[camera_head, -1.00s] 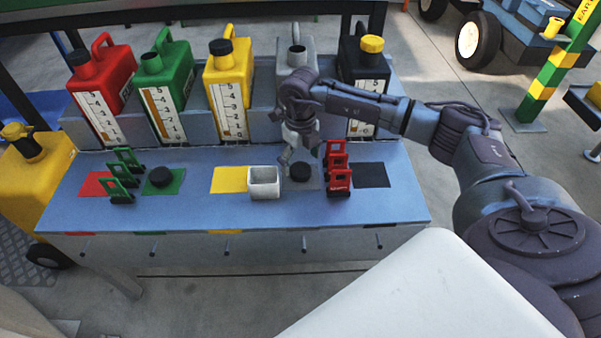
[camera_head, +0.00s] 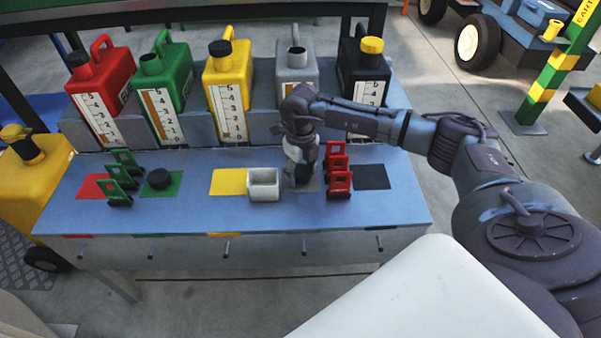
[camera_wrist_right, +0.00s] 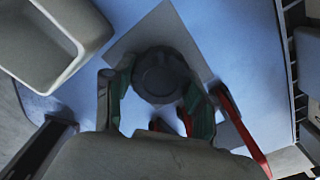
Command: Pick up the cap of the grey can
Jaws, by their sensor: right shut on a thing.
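The grey can (camera_head: 297,75) stands at the back of the bench with its neck open and no cap on it. Its dark round cap (camera_wrist_right: 160,74) lies over the grey square (camera_wrist_right: 188,45) on the bench, seen in the right wrist view. My right gripper (camera_wrist_right: 158,92) is shut on the cap, with one finger on each side of it. In the head view my right gripper (camera_head: 301,178) points down at the grey square and hides most of the cap. My left gripper is not in view.
A white open box (camera_head: 264,186) stands just left of my right gripper. Red clip-like stands (camera_head: 338,172) are close on its right. Another dark cap (camera_head: 159,179) lies on the green square. The black square (camera_head: 372,177) is clear.

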